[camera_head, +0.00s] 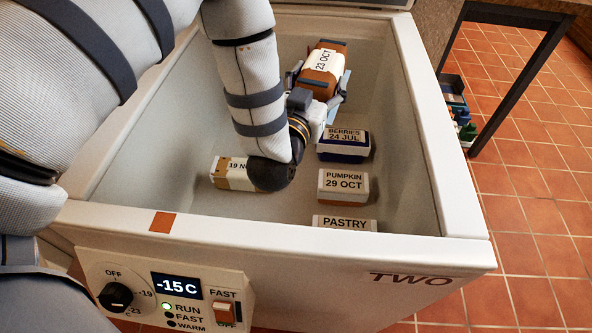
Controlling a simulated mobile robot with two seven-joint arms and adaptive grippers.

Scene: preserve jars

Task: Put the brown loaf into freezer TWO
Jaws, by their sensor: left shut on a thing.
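The brown loaf (327,65), with a white label reading 23 OCT, is in my left gripper (318,88) toward the far wall inside the open freezer TWO (480,225). The gripper is shut on the loaf with a finger at either side. The loaf looks tilted, and its underside is hidden, so I cannot tell whether it touches the freezer floor. My left arm reaches over the left side of the freezer and hides part of its inside. My right gripper is not in view.
Packs marked BERRIES (343,145), PUMPKIN (343,186) and PASTRY (344,223) line the freezer's right half. A 19 NOV pack (232,174) lies left, partly behind my arm. The control panel (165,290) reads -15 C. Bottle-like items (462,115) stand beyond the right wall.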

